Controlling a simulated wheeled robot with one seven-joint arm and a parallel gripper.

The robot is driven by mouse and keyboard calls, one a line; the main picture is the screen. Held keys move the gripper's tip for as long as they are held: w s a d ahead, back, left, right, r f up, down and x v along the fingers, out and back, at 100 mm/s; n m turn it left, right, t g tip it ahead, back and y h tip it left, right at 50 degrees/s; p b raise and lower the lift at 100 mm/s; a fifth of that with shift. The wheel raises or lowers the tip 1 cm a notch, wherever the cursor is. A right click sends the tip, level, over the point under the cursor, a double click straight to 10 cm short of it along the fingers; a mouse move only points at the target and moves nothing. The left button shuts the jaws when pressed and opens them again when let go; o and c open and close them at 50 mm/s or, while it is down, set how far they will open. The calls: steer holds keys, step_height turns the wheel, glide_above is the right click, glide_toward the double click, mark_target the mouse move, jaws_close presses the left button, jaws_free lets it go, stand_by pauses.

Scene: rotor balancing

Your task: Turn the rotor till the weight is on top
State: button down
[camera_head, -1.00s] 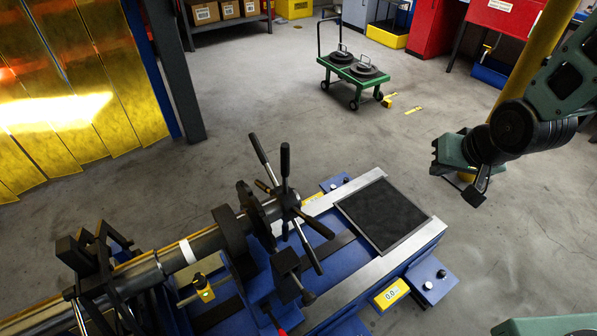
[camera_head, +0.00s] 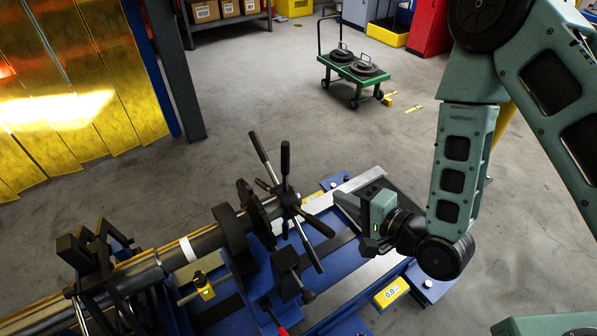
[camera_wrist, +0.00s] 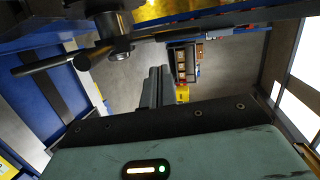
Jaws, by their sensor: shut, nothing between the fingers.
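The rotor (camera_head: 205,243) is a dark shaft with a white band, lying along the blue machine from lower left to the middle. Its near end carries a hub with several black-handled spokes (camera_head: 285,160), pointing up, up-left and down-right. I cannot single out the weight for certain among the dark discs and blocks on the shaft. My gripper (camera_head: 343,205) is just right of the spokes, over the machine bed, pointing toward them. In the wrist view, the fingers (camera_wrist: 158,75) are together and empty, and the hub and spokes (camera_wrist: 45,65) show at upper left, apart from the fingers.
The blue machine bed (camera_head: 350,262) has pale rails and a yellow readout box (camera_head: 390,292). A clamp-like dark block (camera_head: 287,262) stands below the hub. A green cart (camera_head: 352,72) with dark discs stands farther back. The floor between is clear.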

steer(key=r+b+x, duration=0.1)
steer(key=b+x, duration=0.6)
steer(key=x, duration=0.6)
steer(key=shift+w+a, duration=0.4)
steer(key=r+p+v, duration=0.1)
steer(key=p+v, duration=0.9)
steer(key=v, duration=0.5)
steer(key=shift+d+p, duration=0.2)
steer(key=shift+p, duration=0.15)
stand_by(0.6)
